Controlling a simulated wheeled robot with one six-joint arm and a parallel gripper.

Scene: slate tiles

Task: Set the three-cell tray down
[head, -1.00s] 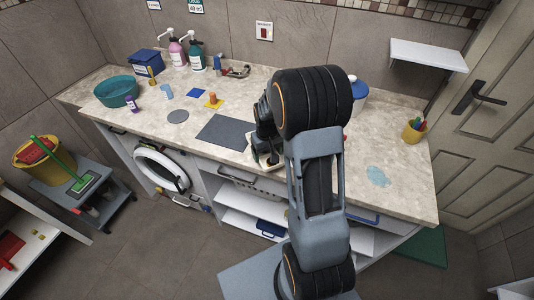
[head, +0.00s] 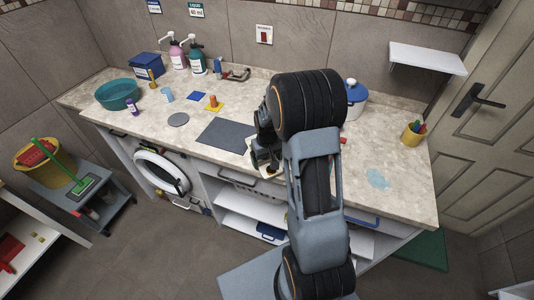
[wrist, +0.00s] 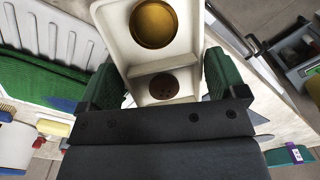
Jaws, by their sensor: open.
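The cream three-cell tray (wrist: 125,42) shows in the wrist view between the two green-padded fingers. One cell holds a round gold piece (wrist: 153,23) and another a dark brown disc (wrist: 163,86); the third cell is not visible. My gripper (wrist: 160,80) is open, with a finger on either side of the tray's near end. In the head view my gripper (head: 265,158) is low over the counter's front part, right of the dark grey mat (head: 227,136). My arm hides most of the tray there, and I cannot tell whether it rests fully on the counter.
The counter (head: 160,132) holds a teal bowl (head: 119,94), pump bottles (head: 196,62), a blue-lidded jar (head: 355,97) and a yellow pen cup (head: 413,132). A pale blue puddle (head: 378,179) lies at the right. Free counter lies left of the mat.

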